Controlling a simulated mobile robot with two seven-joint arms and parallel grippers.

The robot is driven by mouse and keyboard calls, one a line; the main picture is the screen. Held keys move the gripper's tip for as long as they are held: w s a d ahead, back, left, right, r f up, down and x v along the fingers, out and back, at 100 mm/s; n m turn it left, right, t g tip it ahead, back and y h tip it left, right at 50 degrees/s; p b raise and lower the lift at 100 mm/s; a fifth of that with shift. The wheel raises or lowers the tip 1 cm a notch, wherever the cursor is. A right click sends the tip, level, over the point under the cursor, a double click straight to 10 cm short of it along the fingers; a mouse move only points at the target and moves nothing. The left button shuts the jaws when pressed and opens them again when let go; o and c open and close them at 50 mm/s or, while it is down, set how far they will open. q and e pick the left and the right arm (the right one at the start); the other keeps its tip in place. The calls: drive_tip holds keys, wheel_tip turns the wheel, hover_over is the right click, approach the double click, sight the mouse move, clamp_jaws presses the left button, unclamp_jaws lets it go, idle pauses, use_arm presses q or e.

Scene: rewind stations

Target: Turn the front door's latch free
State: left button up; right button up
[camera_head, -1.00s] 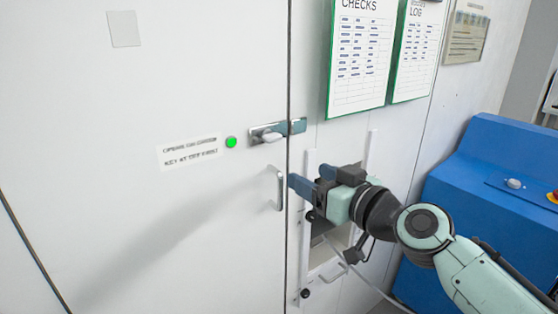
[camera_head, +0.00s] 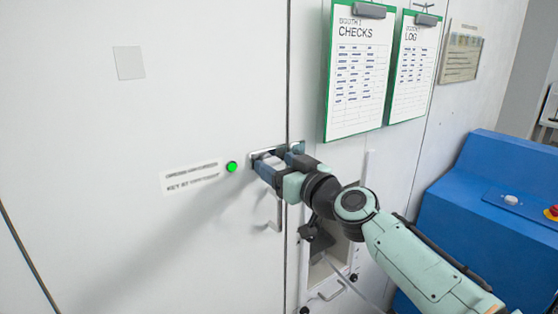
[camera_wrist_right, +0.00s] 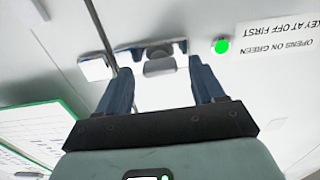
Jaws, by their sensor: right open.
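The front door (camera_head: 180,235) is a white panel, flat against the wall along a dark vertical seam. Its latch (camera_head: 256,154) sits at the seam on a metal plate, mostly hidden behind my right gripper in the head view. In the right wrist view the latch's grey turn piece (camera_wrist_right: 160,66) shows between and just beyond the fingers. My right gripper (camera_head: 265,168) is open, its fingers on either side of the latch; it also shows in the right wrist view (camera_wrist_right: 165,88). I cannot tell whether the fingers touch the latch. My left gripper is out of view.
A lit green light (camera_head: 232,167) and a label (camera_head: 190,177) are left of the latch. The door's pull handle (camera_head: 275,213) is just below my gripper. Clipboards (camera_head: 357,75) hang at upper right. A blue cabinet (camera_head: 480,215) stands at right.

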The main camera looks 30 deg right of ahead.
drive_tip(key=shift+w, duration=0.2)
drive_tip(key=shift+c, duration=0.3)
drive_tip(key=c, duration=1)
